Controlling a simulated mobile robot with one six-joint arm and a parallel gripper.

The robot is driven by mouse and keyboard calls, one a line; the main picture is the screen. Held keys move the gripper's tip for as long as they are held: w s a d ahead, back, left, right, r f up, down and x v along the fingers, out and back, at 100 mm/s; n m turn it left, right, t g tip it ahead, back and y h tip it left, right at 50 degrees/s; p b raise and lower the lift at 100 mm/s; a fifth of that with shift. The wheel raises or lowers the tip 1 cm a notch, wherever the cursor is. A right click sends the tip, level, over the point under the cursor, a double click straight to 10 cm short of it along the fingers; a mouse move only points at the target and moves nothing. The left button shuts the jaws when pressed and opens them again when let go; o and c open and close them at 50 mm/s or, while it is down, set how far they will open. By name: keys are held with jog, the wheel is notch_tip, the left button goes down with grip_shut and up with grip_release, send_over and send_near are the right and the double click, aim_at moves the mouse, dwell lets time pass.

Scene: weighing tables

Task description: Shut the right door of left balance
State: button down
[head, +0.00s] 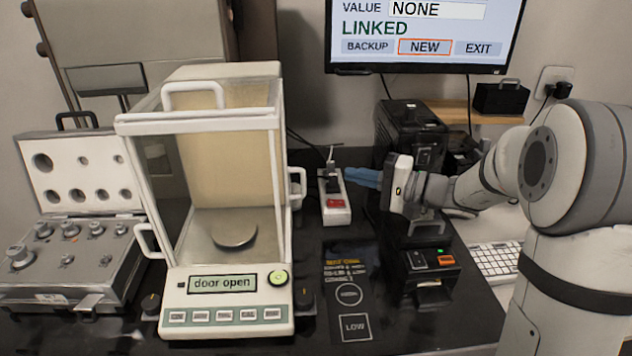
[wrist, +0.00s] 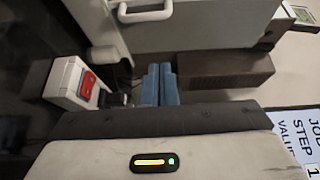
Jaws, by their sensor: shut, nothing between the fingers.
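The left balance (head: 225,300) stands on the dark bench, and its display (head: 222,283) reads "door open". The handle of its right door (head: 297,187) shows on the right side, farther back than the left door's handle (head: 147,240). The right door's pane is seen too edge-on to make out clearly. In the wrist view a white handle (wrist: 145,12) shows at the top. My gripper (head: 362,177) is shut and empty, its blue fingers pointing left toward the balance, apart from the handle. The fingers also show in the wrist view (wrist: 159,85).
A power strip with a red switch (head: 337,210) lies between the balance and my gripper, also in the wrist view (wrist: 75,84). A weight case (head: 75,260) stands at left. A black device (head: 432,270) and a keyboard (head: 497,262) are at right, below a monitor (head: 425,68).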

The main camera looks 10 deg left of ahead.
jog(key=a, duration=0.9)
jog(key=shift+s+a, duration=0.1)
dwell(0.4)
